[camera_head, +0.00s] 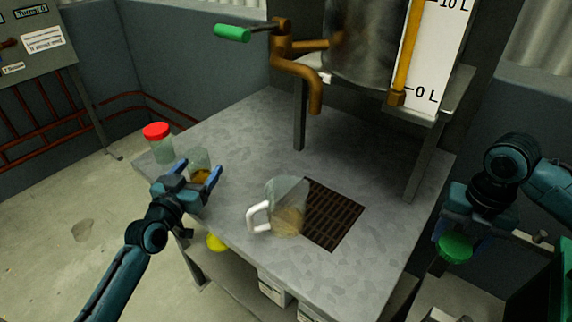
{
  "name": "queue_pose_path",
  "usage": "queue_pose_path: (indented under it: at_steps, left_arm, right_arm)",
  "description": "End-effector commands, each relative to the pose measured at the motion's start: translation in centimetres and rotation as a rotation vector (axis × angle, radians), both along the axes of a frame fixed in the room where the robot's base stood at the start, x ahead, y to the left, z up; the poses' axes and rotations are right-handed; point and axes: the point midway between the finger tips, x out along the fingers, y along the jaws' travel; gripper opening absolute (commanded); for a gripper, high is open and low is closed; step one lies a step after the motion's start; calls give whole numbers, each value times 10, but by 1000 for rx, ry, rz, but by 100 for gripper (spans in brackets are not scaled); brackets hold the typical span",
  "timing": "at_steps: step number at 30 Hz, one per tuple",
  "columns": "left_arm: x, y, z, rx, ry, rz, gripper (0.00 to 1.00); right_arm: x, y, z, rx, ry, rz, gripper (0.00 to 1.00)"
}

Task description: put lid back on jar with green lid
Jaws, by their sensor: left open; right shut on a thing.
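The green lid (456,247) is at the right, off the table's right side. My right gripper (453,232) is shut on it from above. An open glass jar (199,160) with brownish contents stands at the left of the metal table, with no lid on it. My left gripper (199,177) is open, its two blue fingers on either side of the jar's near side. Its fingers and wrist hide the jar's lower part, and I cannot tell whether they touch it.
A red-lidded jar (158,142) stands at the table's left corner. A glass pitcher (287,205) with a white handle stands mid-table beside a dark drain grate (333,215). A brass tap (298,60) and metal tank (362,40) rise behind. A yellow lid (216,242) shows below the table's edge.

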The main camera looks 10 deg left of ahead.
Motion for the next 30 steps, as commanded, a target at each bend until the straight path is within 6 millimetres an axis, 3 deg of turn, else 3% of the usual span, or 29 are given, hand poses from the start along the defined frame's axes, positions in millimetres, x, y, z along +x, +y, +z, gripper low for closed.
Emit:
queue_pose_path:
  at_steps: [13,30]
  left_arm:
    - [7,-1,0,1,0,0,74]
    - [7,-1,0,2,1,0,27]
  right_arm:
    - [0,0,-1,0,0,0,37]
    - [0,0,-1,0,0,0,37]
